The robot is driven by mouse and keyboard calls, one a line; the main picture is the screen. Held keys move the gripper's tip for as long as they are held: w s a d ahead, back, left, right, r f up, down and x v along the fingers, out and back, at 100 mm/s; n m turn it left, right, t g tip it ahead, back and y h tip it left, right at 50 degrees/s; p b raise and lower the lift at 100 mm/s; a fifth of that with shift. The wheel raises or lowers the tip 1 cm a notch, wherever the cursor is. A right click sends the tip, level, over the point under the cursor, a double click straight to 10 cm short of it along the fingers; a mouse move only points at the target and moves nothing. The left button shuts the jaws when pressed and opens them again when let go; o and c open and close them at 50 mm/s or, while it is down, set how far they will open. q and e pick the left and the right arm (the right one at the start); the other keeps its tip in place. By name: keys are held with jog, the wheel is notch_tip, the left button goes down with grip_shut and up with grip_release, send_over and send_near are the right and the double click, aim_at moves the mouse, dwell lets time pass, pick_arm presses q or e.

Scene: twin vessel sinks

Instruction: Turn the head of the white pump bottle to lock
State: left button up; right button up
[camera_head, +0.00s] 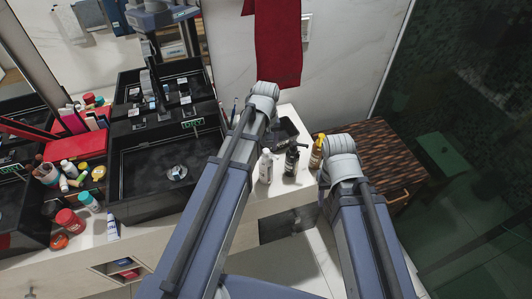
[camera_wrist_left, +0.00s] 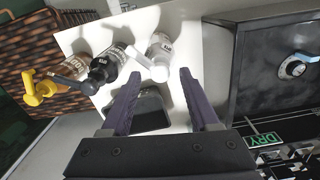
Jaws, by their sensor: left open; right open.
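The white pump bottle (camera_head: 265,168) stands upright on the counter in the head view, leftmost of three bottles. In the left wrist view the white pump bottle (camera_wrist_left: 161,45) has its white pump head lying, in the picture, between the fingertips of my left gripper (camera_wrist_left: 160,74). The fingers are wide apart, with visible space on both sides of the head. I cannot tell their exact depth relative to it. My left forearm hides much of this area in the head view. My right arm shows there, but its gripper is hidden.
A black pump bottle (camera_head: 291,160) and an amber bottle with a yellow pump (camera_head: 316,153) stand close beside the white one. A black tray (camera_wrist_left: 152,112) lies on the counter behind. A black sink (camera_head: 140,190) is left; a woven brown surface (camera_head: 365,145) is right.

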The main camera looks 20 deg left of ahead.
pick_arm(q)
jog(key=shift+f, duration=0.45)
jog(key=shift+c, duration=0.3)
grip_shut()
